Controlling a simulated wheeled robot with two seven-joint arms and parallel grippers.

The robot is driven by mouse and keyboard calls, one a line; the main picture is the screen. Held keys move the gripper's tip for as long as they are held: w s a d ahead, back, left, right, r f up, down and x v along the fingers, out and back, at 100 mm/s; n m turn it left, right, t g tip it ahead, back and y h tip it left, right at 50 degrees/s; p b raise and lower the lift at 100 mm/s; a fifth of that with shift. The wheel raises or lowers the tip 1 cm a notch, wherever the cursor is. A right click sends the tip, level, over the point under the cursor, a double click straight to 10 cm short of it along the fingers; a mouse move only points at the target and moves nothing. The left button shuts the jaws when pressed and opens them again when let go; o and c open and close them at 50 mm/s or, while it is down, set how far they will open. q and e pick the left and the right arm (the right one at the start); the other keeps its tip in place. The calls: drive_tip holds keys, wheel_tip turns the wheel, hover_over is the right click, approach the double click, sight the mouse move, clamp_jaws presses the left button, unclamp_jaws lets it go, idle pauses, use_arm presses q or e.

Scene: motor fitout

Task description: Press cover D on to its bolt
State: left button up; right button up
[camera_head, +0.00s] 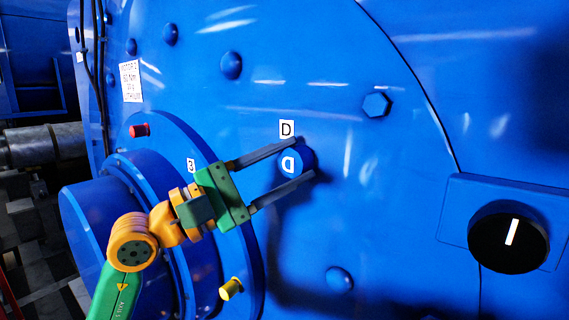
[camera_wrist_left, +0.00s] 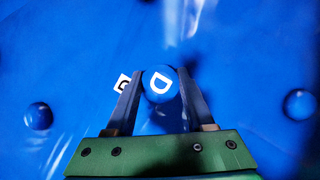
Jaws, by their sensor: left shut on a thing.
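Cover D (camera_head: 296,160) is a round blue cap with a white letter D on its face. It is at the big blue motor face (camera_head: 330,220), just below a white label D (camera_head: 286,129). My left gripper (camera_head: 304,161) has its two long dark fingers on either side of the cover and is shut on it. In the left wrist view, cover D (camera_wrist_left: 160,84) is between the fingertips, and the label D (camera_wrist_left: 122,83) is partly behind one finger. The bolt is hidden, and I cannot tell how far the cover is on it. My right gripper is not in view.
Blue domed covers (camera_head: 231,65) and a hex bolt head (camera_head: 377,105) stick out of the face. A black knob (camera_head: 508,240) is at the right. A round blue flange (camera_head: 95,215) with red (camera_head: 140,130) and yellow (camera_head: 231,289) plugs beside it is at the left.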

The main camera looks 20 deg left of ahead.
use_arm(q)
drive_tip(key=o, duration=1.4)
drive_tip(key=shift+w, duration=0.1)
drive_tip(key=b+v, duration=0.4)
drive_tip(key=v, duration=0.3)
drive_tip(key=shift+a, duration=0.1)
